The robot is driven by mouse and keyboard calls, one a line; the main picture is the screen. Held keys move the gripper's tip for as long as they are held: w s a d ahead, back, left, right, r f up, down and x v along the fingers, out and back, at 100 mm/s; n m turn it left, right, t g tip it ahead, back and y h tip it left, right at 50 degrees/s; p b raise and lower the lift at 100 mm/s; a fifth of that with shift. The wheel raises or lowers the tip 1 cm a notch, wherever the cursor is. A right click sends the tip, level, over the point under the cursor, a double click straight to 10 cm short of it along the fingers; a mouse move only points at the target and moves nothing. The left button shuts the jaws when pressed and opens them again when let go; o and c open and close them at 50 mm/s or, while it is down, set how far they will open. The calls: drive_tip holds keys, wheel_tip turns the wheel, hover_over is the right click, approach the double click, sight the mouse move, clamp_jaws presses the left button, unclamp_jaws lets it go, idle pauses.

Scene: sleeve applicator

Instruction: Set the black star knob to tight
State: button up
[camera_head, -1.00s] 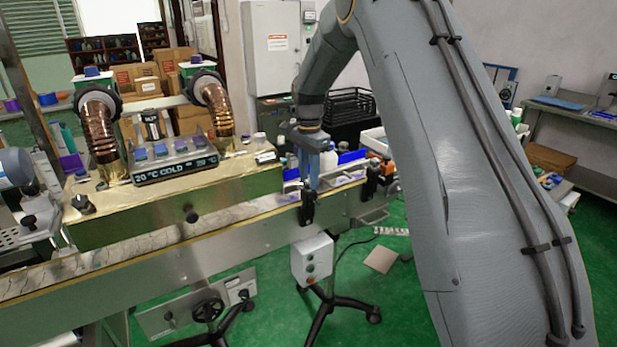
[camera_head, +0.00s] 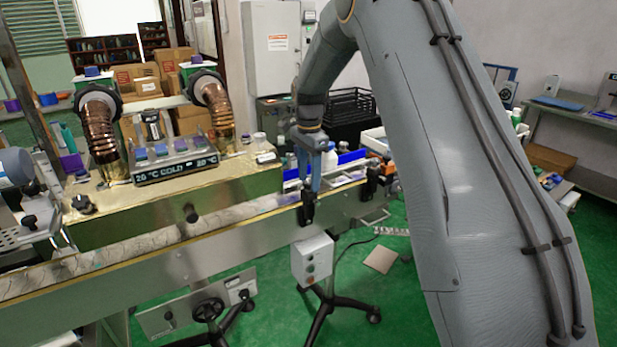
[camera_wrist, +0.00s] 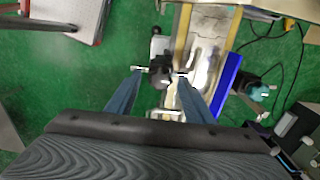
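The black star knob (camera_wrist: 160,76) shows in the wrist view between my two fingertips, beside the conveyor's edge. In the head view, the black knob hardware (camera_head: 307,211) stands at the conveyor's front side, directly below my fingers. My gripper (camera_wrist: 160,71) points down with one blue-grey finger on each side of the knob. Both fingertips seem to meet the knob's edges; the contact is small in view. My gripper also shows in the head view (camera_head: 311,188), where the near finger partly hides the grip. No tight or loose marking is readable.
The conveyor (camera_head: 150,262) runs along the front of the machine. A second black clamp (camera_head: 371,186) stands to the right on its edge. A grey control box (camera_head: 312,260) hangs below. A blue guide rail (camera_wrist: 228,84) lies right of the knob in the wrist view.

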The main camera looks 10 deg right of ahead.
sight(309, 182)
wheel_tip(309, 182, up, 8)
drive_tip(key=shift+f+b, duration=0.1)
drive_tip(key=shift+b, duration=0.9)
drive_tip(key=shift+s, duration=0.1)
